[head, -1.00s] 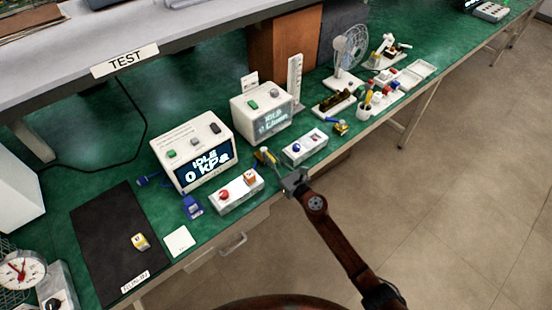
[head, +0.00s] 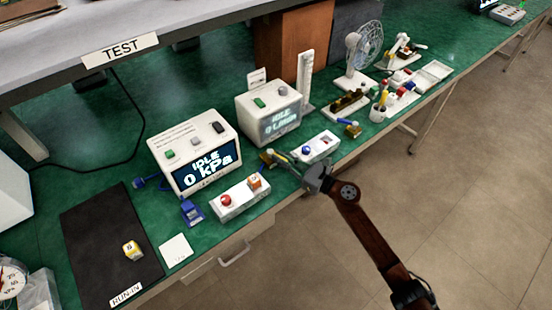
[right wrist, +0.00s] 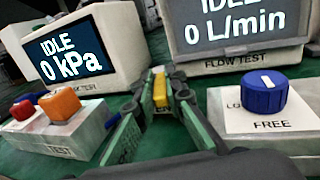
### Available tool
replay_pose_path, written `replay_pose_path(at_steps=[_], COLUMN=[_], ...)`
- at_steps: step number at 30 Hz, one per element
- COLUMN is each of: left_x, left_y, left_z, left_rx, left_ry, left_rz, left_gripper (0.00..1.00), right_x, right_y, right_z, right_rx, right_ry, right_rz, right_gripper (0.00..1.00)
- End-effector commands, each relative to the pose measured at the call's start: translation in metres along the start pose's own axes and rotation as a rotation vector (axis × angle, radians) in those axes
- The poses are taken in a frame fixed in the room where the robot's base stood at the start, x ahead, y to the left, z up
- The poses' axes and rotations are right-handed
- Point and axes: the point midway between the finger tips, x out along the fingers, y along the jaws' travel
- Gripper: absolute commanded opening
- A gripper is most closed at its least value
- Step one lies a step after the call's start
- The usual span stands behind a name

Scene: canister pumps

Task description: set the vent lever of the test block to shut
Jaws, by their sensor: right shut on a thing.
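The white block (head: 240,198) with a red knob (head: 226,200) and an orange knob (head: 254,181) stands at the bench's front edge; in the right wrist view its front (right wrist: 75,145) carries a partly hidden label that seems to read TEST. I cannot tell which part is the vent lever. My right gripper (head: 279,160) is to the right of this block, its fingers pointing left over the bench. In the right wrist view a yellow piece (right wrist: 160,90) is between the fingertips, and the gripper is shut on it. My left gripper is out of view.
A white block with a blue knob (right wrist: 263,92), marked FREE, stands close to the right of the gripper. Two display boxes, kPa (head: 206,170) and L/min (head: 280,126), stand behind. A dark mat (head: 90,240) lies at the left.

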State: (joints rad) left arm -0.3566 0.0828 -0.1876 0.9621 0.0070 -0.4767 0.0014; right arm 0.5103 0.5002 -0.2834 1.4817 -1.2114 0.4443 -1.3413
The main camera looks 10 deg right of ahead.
Motion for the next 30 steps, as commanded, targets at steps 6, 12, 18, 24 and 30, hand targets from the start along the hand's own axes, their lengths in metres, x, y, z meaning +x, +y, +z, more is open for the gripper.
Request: replay_pose_path(at_steps=[6,12,18,24,30], left_x=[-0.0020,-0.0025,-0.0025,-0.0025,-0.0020], left_y=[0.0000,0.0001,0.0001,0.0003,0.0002], left_z=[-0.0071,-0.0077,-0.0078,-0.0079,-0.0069], left_rx=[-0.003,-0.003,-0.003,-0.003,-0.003], left_ry=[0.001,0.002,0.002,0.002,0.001], left_rz=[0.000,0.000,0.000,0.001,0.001], left_gripper=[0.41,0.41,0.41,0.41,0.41], right_x=[-0.0031,-0.0032,-0.0031,-0.0030,-0.0070], right_y=[-0.0029,-0.0031,-0.0032,-0.0030,-0.0031], right_z=[-0.0009,-0.0001,0.0001,0.0003,0.0001], right_rx=[0.000,-0.001,-0.001,-0.001,-0.001], right_ry=[0.001,0.001,0.000,0.000,0.000], right_rz=[0.007,0.007,0.006,0.007,0.006], right_gripper=[0.00,0.00,0.15,0.19,0.19])
